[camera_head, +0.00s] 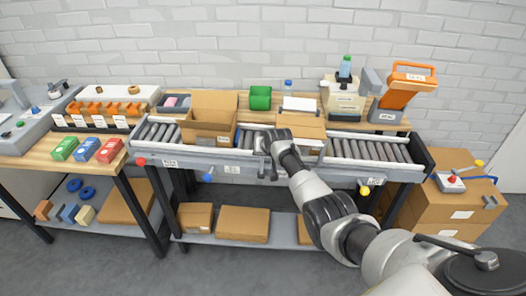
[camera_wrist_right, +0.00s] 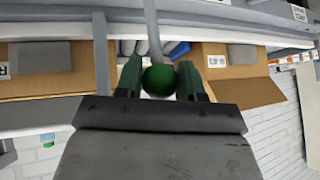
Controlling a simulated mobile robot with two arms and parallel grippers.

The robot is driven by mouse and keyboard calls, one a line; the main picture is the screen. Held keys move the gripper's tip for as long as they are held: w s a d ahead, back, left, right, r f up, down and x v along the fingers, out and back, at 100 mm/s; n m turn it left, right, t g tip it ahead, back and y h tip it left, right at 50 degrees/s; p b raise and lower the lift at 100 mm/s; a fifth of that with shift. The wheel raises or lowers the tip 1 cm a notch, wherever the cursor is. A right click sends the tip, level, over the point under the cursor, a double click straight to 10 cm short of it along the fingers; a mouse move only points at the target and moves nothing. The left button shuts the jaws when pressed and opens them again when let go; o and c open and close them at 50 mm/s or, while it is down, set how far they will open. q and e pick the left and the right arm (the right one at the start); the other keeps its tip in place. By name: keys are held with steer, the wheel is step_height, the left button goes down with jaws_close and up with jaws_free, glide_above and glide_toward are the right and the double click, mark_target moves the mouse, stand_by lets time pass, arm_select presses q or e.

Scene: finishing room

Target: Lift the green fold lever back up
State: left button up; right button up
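The green fold lever shows in the right wrist view as a round green knob (camera_wrist_right: 159,80) on a grey rod (camera_wrist_right: 153,35). My right gripper (camera_wrist_right: 160,78) has one finger on each side of the knob, and both fingers appear to touch it. In the head view my right gripper (camera_head: 266,148) is at the front rail of the roller conveyor (camera_head: 365,150), between the open carton (camera_head: 208,118) and another carton (camera_head: 302,127). The hand hides the green knob there. My left gripper is not in view.
A red knob (camera_head: 141,161), a blue knob (camera_head: 208,177) and a yellow knob (camera_head: 364,190) sit along the conveyor's front. Flat cartons (camera_head: 243,223) lie on the shelf below. Stacked boxes (camera_head: 445,205) stand at the right. The floor in front is clear at left.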

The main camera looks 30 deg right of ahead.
steer(key=o, duration=0.4)
steer(key=shift+w, duration=0.1)
steer(key=shift+s+r+p, duration=0.35)
steer(key=shift+s+r, duration=0.15)
steer(key=shift+r, duration=0.05)
steer(key=v, duration=0.9)
steer(key=shift+s+r, duration=0.1)
